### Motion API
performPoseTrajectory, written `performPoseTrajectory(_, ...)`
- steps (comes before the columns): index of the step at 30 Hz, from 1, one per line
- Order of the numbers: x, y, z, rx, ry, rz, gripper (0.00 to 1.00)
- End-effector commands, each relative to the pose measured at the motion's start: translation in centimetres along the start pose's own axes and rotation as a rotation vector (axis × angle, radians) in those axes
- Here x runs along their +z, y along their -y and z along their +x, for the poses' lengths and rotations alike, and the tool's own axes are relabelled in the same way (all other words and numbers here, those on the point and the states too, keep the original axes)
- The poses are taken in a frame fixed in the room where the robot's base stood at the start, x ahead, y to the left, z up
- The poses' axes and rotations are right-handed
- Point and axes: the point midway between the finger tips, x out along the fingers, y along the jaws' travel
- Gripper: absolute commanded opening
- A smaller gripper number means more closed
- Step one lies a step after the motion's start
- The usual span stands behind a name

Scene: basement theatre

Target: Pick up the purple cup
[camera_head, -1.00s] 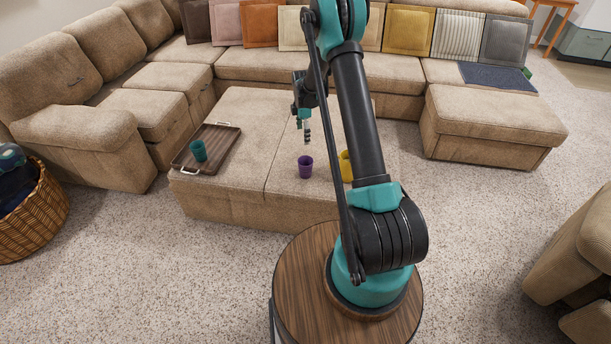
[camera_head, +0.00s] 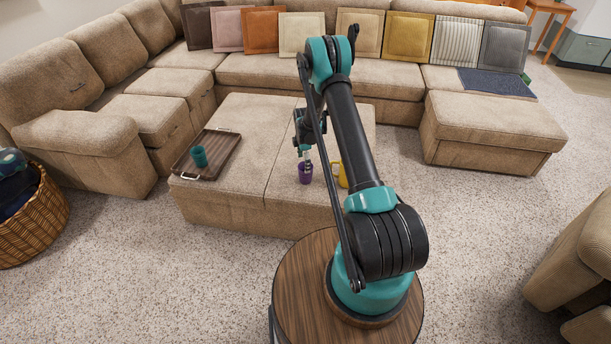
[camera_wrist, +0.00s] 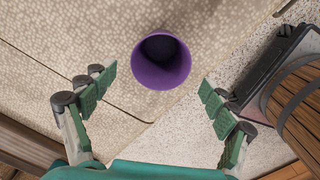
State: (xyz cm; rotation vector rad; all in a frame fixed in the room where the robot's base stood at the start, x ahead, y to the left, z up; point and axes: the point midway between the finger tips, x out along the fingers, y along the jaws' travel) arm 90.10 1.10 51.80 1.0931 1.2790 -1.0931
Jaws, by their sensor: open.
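The purple cup (camera_head: 305,174) stands upright near the front edge of the beige ottoman (camera_head: 235,200). In the wrist view the cup (camera_wrist: 161,60) shows its open, empty-looking mouth, ahead of and between my fingers. My gripper (camera_wrist: 155,92) is open, with its green-padded fingers apart on both sides and nothing between the tips. In the head view my gripper (camera_head: 305,157) hangs down right at the cup, and its fingertips overlap the cup's top. Whether they touch it is hidden from this angle.
A yellow mug (camera_head: 342,176) stands just right of the cup, partly behind my arm. A wooden tray (camera_head: 222,158) holding a teal cup (camera_head: 199,156) lies on the ottoman's left. A sectional sofa (camera_head: 300,73) surrounds the back and left. A wicker basket (camera_head: 35,215) stands at far left.

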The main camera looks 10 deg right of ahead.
Motion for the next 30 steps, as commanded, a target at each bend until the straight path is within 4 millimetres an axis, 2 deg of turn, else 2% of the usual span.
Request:
performPoseTrajectory(5,1.0,-0.1,2.6,0.0,0.0,0.002,0.86)
performPoseTrajectory(9,0.9,-0.1,4.1,0.0,0.0,0.0,0.86)
performPoseTrajectory(18,0.9,-0.1,4.5,0.0,0.0,0.0,0.86)
performPoseTrajectory(30,0.9,-0.1,4.5,0.0,0.0,0.0,0.37)
